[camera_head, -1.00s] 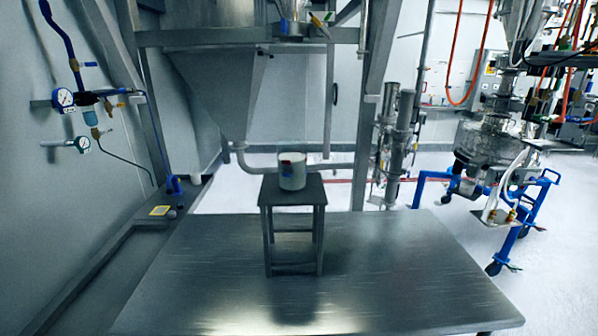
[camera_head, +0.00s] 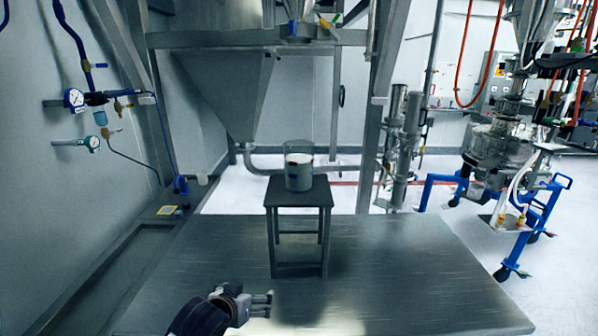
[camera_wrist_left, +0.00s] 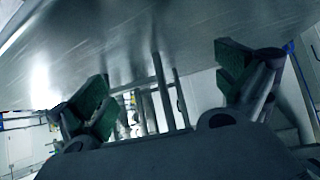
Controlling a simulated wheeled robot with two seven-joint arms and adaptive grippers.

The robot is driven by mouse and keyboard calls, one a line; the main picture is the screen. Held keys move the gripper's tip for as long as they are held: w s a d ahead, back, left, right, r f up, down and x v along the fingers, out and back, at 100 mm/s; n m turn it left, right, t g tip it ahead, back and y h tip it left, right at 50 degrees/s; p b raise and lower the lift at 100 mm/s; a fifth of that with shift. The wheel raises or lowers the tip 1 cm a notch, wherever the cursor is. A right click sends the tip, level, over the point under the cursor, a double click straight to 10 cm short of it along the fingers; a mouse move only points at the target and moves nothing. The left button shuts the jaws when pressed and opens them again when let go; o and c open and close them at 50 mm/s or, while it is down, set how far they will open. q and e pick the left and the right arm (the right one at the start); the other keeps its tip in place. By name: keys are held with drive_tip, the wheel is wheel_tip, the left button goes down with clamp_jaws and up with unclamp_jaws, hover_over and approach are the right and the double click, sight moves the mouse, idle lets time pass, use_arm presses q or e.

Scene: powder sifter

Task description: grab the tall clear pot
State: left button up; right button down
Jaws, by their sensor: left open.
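The tall clear pot (camera_head: 299,172) stands upright on a small dark stool (camera_head: 298,195) in the head view, with pale contents showing through its wall. The stool stands on the steel table. My left gripper (camera_head: 268,304) is low at the table's front, to the left of the stool and well short of the pot. Its fingers are apart and empty. In the left wrist view the open left gripper (camera_wrist_left: 165,90) shows its two green-padded fingers with nothing between them close by. The pot cannot be made out there. My right gripper is not in view.
The steel table (camera_head: 420,270) is bare around the stool. A large metal hopper (camera_head: 225,90) and its frame stand behind. Gauges and blue pipes (camera_head: 95,100) are on the left wall. A blue wheeled cart (camera_head: 520,225) stands at the right.

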use_arm(q)
drive_tip(key=w+d+r+t+h, duration=0.1)
drive_tip(key=w+d+r+t, duration=0.1)
drive_tip(key=r, duration=0.8)
drive_tip(key=w+d+r+m+t+h, duration=0.1)
drive_tip(key=w+r, duration=0.4)
drive_tip(key=r, duration=0.6)
drive_tip(key=w+d+r+m+t+h, duration=0.1)
drive_tip(key=w+d+r+t+h, duration=0.2)
drive_tip(key=r, duration=0.7)
drive_tip(key=w+d, duration=0.1)
drive_tip(key=d, duration=0.1)
drive_tip(key=shift+d+r+t, duration=0.2)
drive_tip(key=shift+d+t, duration=0.1)
drive_tip(key=shift+t, duration=0.1)
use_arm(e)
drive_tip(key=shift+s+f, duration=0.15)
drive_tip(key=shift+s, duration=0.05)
use_arm(q)
drive_tip(key=shift+w, duration=0.15)
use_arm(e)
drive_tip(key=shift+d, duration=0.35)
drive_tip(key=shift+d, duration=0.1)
